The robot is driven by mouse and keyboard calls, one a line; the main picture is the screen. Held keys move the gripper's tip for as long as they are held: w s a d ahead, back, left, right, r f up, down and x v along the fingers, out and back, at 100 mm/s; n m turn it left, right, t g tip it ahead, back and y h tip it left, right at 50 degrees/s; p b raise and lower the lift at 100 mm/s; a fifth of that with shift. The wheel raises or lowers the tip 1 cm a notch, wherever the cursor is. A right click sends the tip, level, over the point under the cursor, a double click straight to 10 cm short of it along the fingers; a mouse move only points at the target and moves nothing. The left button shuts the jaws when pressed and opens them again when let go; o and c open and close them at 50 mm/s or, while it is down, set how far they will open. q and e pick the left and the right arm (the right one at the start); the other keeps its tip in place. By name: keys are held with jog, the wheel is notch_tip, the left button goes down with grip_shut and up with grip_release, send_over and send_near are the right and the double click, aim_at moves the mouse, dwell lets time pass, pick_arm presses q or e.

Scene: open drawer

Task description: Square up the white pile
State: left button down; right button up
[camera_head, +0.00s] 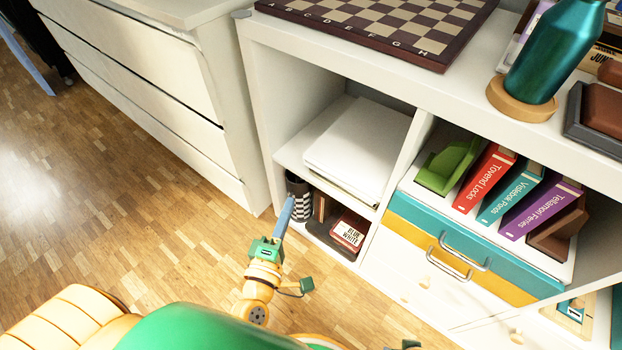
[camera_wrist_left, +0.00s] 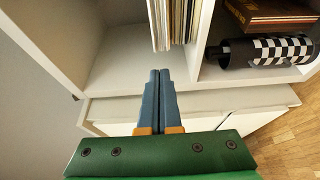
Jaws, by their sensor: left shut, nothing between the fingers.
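The white pile (camera_head: 358,147) lies flat in the upper left compartment of the shelf unit, its white top sheet showing in the head view. In the wrist view its layered edges (camera_wrist_left: 174,22), white, tan and dark, stand on end in the turned picture and look slightly uneven. My left gripper (camera_head: 291,199) is in front of the shelf unit, below and left of the pile in the head view. In the wrist view its two blue fingers (camera_wrist_left: 160,73) are together and empty, with their tips close to the pile's front edges. I cannot tell if they touch. My right gripper does not show.
Below the pile, a lower compartment holds a checkered cup (camera_head: 299,196) and a red-labelled box (camera_head: 349,231). Books (camera_head: 486,178) and a teal and yellow drawer (camera_head: 466,246) are to the right.

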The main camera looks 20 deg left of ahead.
aim_at(324, 172)
pick_arm(q)
jog(key=w, duration=0.3)
jog(key=w+d+b, duration=0.1)
jog(key=w, duration=0.5)
jog(key=shift+d, duration=0.4)
jog(key=shift+w+d, duration=0.3)
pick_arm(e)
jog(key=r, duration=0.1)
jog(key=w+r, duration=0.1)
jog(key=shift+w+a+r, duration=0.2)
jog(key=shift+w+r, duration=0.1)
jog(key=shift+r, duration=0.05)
pick_arm(q)
jog(key=shift+w+d, duration=1)
jog(key=shift+w, duration=0.05)
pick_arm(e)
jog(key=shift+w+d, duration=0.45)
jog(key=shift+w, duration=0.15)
pick_arm(q)
jog(key=shift+s+a, duration=0.1)
